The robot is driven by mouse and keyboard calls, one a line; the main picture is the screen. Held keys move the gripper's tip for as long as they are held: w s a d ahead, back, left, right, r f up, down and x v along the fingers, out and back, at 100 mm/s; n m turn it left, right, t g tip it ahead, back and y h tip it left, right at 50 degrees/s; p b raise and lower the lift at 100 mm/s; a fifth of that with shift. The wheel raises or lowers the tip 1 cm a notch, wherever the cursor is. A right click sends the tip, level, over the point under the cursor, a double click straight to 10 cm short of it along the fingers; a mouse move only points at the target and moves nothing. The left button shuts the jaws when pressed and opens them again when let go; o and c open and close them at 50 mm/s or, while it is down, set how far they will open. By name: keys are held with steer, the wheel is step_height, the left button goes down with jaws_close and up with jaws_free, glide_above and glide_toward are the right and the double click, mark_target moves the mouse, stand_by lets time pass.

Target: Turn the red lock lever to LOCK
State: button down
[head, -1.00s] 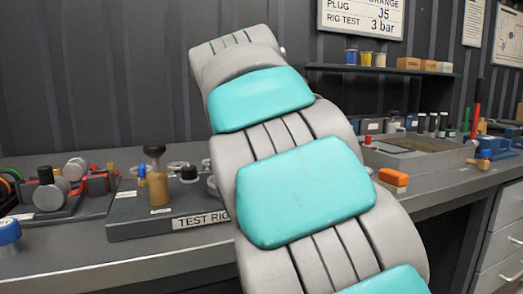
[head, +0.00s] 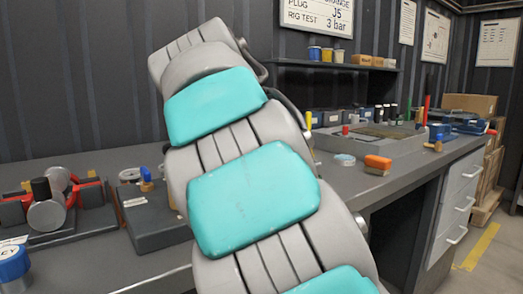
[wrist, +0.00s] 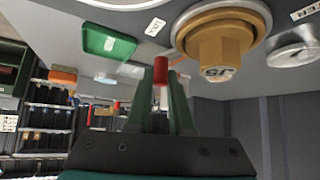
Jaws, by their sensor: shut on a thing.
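The red lock lever (wrist: 160,72) shows in the wrist view as a short upright red bar. My gripper (wrist: 162,88) has its two green fingers closed on it, one on each side. A small white label (wrist: 155,27) near the lever seems to read LOCK. A brass hex fitting (wrist: 219,48) marked J5 is just right of the lever, apart from the fingers. In the head view my own arm covers the middle, and my gripper and the lever are hidden behind it. The lever's exact angle cannot be told.
A green tray-like piece (wrist: 108,43) is left of the lever in the wrist view. In the head view, a dark rig block (head: 150,222) and a red-and-grey fixture (head: 50,205) are left of my arm. An orange block (head: 377,163) and grey tray (head: 385,137) are right.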

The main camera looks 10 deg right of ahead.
steer(key=shift+r, duration=0.1)
steer(key=c, duration=0.8)
jaws_free()
steer(key=shift+v, duration=3.9)
steer(key=shift+s, duration=0.15)
